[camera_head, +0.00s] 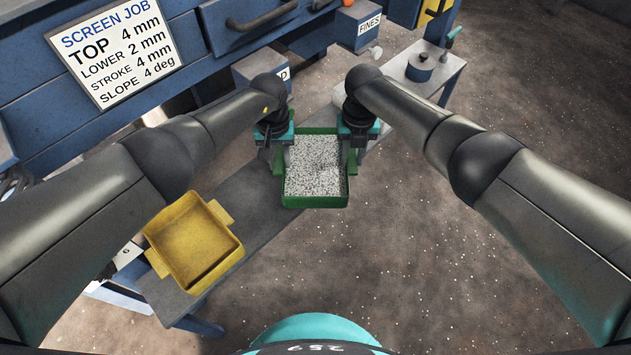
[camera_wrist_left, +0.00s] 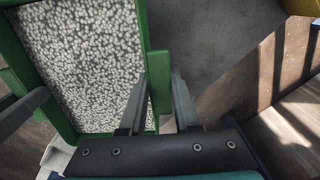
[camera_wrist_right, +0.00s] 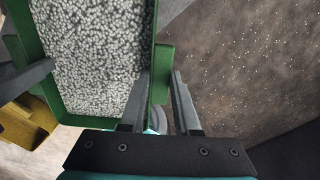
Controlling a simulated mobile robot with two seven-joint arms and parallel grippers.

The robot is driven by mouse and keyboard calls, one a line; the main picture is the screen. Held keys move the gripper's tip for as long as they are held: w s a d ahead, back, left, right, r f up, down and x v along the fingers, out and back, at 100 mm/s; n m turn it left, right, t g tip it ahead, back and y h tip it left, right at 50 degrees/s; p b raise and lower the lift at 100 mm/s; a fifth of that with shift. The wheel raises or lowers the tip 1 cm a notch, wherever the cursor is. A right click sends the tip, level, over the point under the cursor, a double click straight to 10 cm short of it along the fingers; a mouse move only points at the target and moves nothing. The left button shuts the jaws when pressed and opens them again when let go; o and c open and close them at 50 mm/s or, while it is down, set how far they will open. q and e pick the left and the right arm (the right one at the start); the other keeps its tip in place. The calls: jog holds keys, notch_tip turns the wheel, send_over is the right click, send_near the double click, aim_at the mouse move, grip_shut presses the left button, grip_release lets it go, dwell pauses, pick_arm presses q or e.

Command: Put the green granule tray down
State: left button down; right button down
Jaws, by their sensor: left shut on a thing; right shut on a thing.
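The green granule tray (camera_head: 316,202) is full of pale granules and is between my two grippers in the head view. My left gripper (camera_head: 278,152) is shut on its left side and my right gripper (camera_head: 355,152) is shut on its right side. In the left wrist view the fingers (camera_wrist_left: 160,100) close on a green tab at the edge of the tray (camera_wrist_left: 145,60). In the right wrist view the fingers (camera_wrist_right: 160,95) close on the opposite tab of the tray (camera_wrist_right: 148,50). I cannot tell whether the tray touches the grey bench (camera_head: 255,205) beneath it.
An empty yellow tray (camera_head: 192,240) sits on the near left end of the bench. The blue screening machine (camera_head: 235,30) with a settings sign (camera_head: 115,48) stands behind. A box marked FINES (camera_head: 358,25) is at the back. A grey side table (camera_head: 440,72) is at upper right.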

pick_arm(q)
jog(key=shift+f, duration=0.25)
pick_arm(e)
jog(key=shift+f, duration=0.2)
